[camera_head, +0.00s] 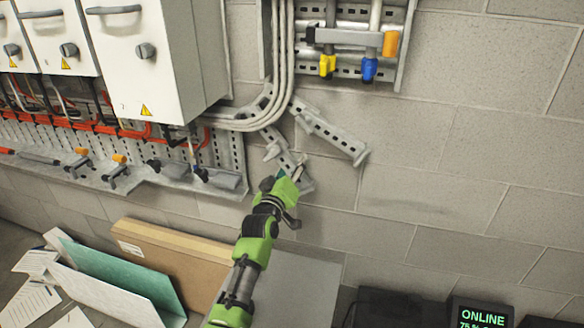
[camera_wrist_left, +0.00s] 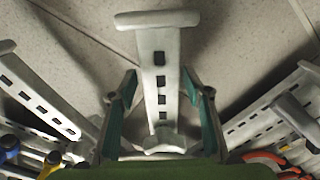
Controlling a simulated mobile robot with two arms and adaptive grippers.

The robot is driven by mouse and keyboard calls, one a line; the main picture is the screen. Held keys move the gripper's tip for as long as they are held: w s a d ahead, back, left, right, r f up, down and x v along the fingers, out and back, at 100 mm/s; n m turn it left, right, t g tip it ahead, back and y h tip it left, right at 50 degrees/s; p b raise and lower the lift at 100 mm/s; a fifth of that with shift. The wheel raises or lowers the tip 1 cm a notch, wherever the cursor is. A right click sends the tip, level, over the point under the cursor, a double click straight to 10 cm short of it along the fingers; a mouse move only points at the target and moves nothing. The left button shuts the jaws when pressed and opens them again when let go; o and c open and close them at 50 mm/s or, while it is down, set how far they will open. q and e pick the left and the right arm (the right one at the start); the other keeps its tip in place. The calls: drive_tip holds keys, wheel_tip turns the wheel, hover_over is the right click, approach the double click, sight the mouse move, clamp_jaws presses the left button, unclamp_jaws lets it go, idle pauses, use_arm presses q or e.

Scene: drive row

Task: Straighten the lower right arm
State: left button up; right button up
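Two grey slotted bracket arms stick out from the wall below the curved conduits. One bracket arm (camera_head: 331,134) slants down to the right in the head view and shows at the left of the left wrist view (camera_wrist_left: 42,98). The other bracket arm (camera_head: 280,152) hangs lower and also tilts down right; it fills the middle of the left wrist view (camera_wrist_left: 160,75), ending in a wide end plate. My left gripper (camera_head: 288,175) is at this lower arm. Its teal-padded fingers (camera_wrist_left: 158,90) are open, one on each side of it, with narrow gaps showing. My right gripper is out of view.
White switch cabinets (camera_head: 160,60) and a perforated cable tray (camera_head: 228,150) with orange cables are to the left. A clamp rack (camera_head: 350,40) is above. A cardboard box (camera_head: 175,255), folders and a display (camera_head: 482,315) are below. The wall at right is bare.

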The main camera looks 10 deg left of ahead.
use_arm(q)
drive_tip(key=s, duration=1.2)
drive_tip(key=shift+a, duration=0.2)
